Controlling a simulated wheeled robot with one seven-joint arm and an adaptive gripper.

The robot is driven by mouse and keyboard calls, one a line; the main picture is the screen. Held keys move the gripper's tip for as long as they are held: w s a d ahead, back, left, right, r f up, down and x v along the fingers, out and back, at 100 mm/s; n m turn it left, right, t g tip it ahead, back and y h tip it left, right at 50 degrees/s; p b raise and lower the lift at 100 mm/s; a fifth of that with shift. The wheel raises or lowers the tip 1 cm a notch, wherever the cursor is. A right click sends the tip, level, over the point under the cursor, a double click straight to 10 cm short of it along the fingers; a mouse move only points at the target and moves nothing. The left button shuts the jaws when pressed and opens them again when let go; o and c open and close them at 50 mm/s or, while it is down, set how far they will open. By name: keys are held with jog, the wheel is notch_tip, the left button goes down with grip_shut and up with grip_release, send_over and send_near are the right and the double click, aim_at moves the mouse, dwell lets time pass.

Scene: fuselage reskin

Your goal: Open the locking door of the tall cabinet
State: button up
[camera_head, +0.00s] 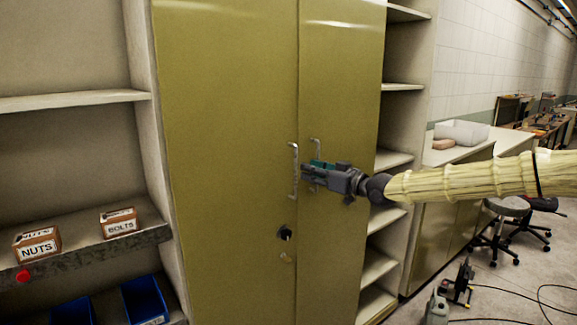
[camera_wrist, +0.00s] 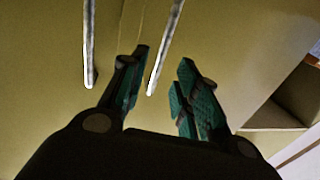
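The tall cabinet has two olive-yellow doors, the left door (camera_head: 228,120) and the right door (camera_head: 340,80), and both look shut. The left door has an upright metal handle (camera_head: 294,172), with a dark round lock (camera_head: 285,233) below it. The right door's handle (camera_head: 317,147) is partly hidden by my gripper (camera_head: 308,173). In the wrist view, my gripper (camera_wrist: 163,57) is open, with teal pads. The right handle (camera_wrist: 167,42) appears between its fingers, nearer the left one; contact cannot be told. The left handle (camera_wrist: 89,45) is outside the fingers.
Open shelves (camera_head: 402,87) stand right of the cabinet. Left shelves hold boxes marked NUTS (camera_head: 36,246) and BOLTS (camera_head: 120,224), with blue bins (camera_head: 145,300) below. A stool (camera_head: 507,207), a counter and floor cables are at the right.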

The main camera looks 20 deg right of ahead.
jog(key=p+x, duration=0.1)
jog(key=x, duration=0.5)
jog(key=shift+w+a+p, duration=0.2)
jog(key=shift+p, duration=0.2)
jog(key=shift+c, duration=0.4)
grip_shut()
